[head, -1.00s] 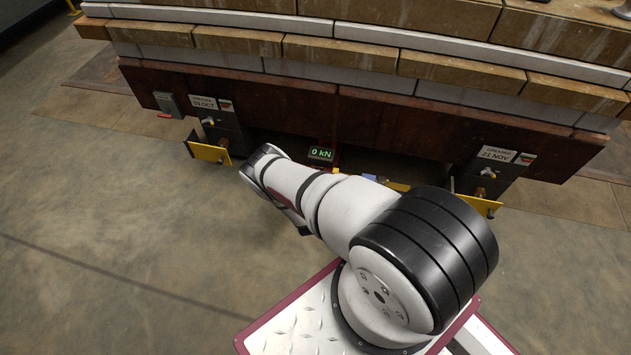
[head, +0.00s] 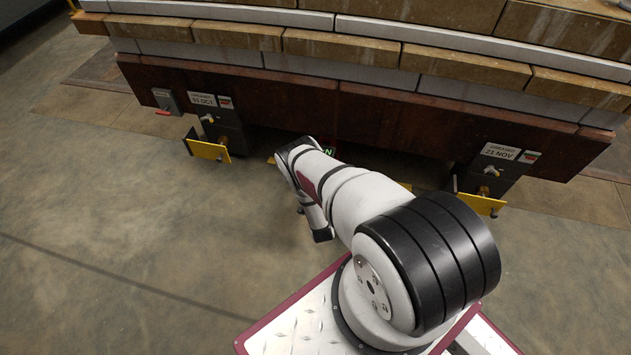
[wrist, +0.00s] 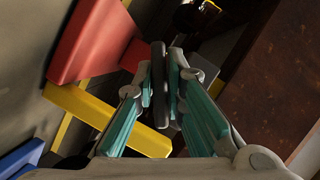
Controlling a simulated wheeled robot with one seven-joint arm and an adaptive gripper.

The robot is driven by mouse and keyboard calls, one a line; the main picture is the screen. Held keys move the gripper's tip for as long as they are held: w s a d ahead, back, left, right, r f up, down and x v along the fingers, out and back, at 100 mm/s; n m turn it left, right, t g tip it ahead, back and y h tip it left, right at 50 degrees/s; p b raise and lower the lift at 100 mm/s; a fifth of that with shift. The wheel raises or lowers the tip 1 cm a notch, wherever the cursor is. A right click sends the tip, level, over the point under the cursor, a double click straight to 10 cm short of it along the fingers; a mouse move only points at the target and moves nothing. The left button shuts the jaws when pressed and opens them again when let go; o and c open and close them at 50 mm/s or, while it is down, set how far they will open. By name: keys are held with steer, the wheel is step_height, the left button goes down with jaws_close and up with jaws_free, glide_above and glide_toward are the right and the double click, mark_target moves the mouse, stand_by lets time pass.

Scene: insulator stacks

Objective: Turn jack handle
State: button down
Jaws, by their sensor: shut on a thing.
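In the wrist view, my gripper (wrist: 163,62) has its teal-padded fingers closed on a dark upright bar, which looks like the jack handle (wrist: 158,88). The bar runs between the two fingers, and its far end is hard to make out. In the head view, my own arm hides the gripper and the handle.
A red block (wrist: 92,40), a yellow frame (wrist: 110,118) and a blue part (wrist: 20,158) lie left of the fingers. The dark red beam (head: 380,115) spans above. Yellow plates stand at left (head: 208,151) and right (head: 481,204). Floor at left is clear.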

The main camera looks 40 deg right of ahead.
stand_by(0.4)
steer(key=c, duration=1.7)
jaws_free()
steer(key=v, duration=1.2)
